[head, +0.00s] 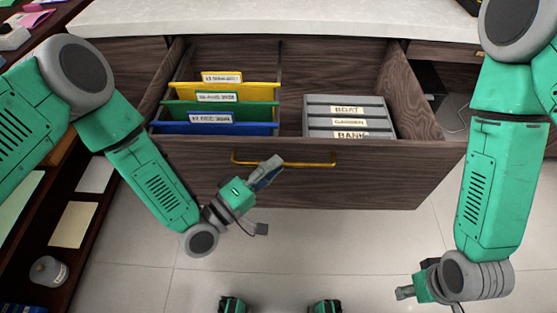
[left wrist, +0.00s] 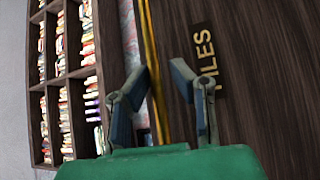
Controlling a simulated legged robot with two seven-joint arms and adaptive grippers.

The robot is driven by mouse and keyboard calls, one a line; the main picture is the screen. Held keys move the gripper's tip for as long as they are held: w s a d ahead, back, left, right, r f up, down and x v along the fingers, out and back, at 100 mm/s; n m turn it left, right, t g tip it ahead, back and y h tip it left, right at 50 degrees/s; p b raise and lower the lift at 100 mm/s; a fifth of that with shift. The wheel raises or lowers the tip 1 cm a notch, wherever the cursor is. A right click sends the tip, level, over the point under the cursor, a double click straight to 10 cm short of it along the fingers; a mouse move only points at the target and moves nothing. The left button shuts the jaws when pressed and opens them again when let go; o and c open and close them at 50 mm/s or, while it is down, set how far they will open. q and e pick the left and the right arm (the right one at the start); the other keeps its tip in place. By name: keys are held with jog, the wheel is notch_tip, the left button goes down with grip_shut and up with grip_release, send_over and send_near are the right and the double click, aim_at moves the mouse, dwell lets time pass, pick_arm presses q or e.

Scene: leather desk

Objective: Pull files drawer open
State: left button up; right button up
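The files drawer (head: 390,175) is dark wood and stands pulled out from under the pale desk top in the head view. Its brass bar handle (head: 310,164) runs across the front. The handle (left wrist: 153,70) also shows in the left wrist view, beside a FILES label (left wrist: 204,52). My left gripper (head: 268,172) is at the drawer front, close to the handle. In the left wrist view its fingers (left wrist: 157,75) are apart, with the handle appearing between the tips; I see no clear contact. My right gripper (head: 405,292) is low at the right, away from the drawer; its finger opening is unclear.
Inside the drawer are yellow (head: 230,90), green (head: 220,108) and blue (head: 215,128) hanging folders and grey labelled boxes (head: 345,108). Dark shelves (head: 100,158) stand at the left. The tiled floor (head: 300,250) in front of the drawer is clear apart from my own parts.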

pick_arm(q)
jog(key=v, duration=1)
jog(key=shift+a+f, duration=0.2)
jog(key=shift+a, duration=0.15)
jog(key=s+a+f+m+g+y+p, duration=0.2)
jog(key=s+a+f+m+g+y, duration=0.45)
jog(key=f+g+y, duration=0.2)
jog(key=s+a+r+m+g+y, duration=0.1)
jog(key=s+a+g+y, duration=0.3)
jog(key=s+a, duration=0.5)
jog(key=a+y+p, duration=0.1)
jog(key=a, duration=0.2)
jog(key=shift+s+g, duration=0.3)
jog(key=shift+g, duration=0.05)
